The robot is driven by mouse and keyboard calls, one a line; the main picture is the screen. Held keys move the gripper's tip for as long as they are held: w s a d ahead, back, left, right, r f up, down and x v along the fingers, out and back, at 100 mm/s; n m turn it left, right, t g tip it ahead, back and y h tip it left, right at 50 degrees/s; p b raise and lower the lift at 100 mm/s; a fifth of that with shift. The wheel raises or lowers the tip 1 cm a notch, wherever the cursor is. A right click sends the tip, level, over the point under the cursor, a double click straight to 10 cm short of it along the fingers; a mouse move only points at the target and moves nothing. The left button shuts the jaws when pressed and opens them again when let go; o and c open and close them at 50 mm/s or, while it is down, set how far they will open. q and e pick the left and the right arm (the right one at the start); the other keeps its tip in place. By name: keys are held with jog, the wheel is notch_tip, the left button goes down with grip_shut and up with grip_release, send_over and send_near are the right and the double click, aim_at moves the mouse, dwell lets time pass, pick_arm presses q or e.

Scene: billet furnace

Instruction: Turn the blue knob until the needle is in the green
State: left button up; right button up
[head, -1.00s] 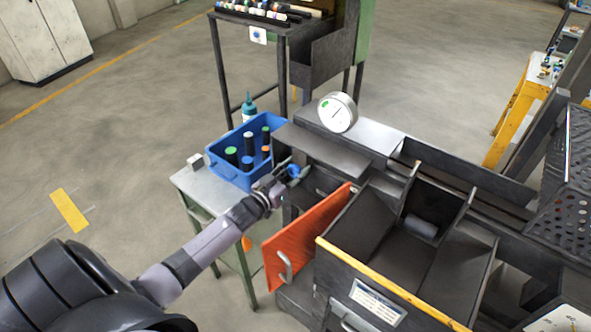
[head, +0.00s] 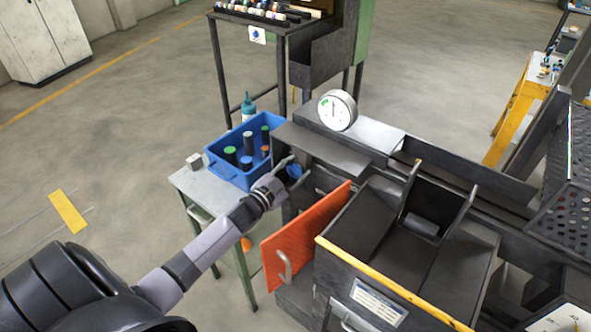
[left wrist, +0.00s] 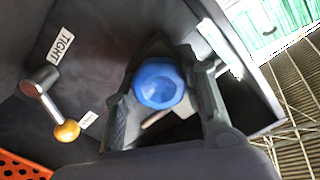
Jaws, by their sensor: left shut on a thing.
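The blue knob (head: 294,171) is on the side of the dark furnace bench, below its flat top plate. My left gripper (head: 285,172) is at the knob, shut on it. In the left wrist view the faceted blue knob (left wrist: 159,84) sits between the two dark fingers (left wrist: 165,102). The round white gauge (head: 338,111) stands on the bench above and to the right of the knob. Its dial has a green patch at the upper left. The thin needle is too small to place surely against the green. My right gripper is not in view.
A blue crate (head: 211,160) with several capped cylinders stands on a small table left of my gripper. An orange panel with a handle (head: 300,238) stands close on the right. A lever with an orange ball (left wrist: 67,131) is left of the knob in the wrist view.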

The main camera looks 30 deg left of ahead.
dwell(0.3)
pick_arm(q)
jog(key=o, duration=1.2)
jog(key=s, duration=0.8)
jog(key=s+a, duration=0.1)
jog(key=s, duration=0.3)
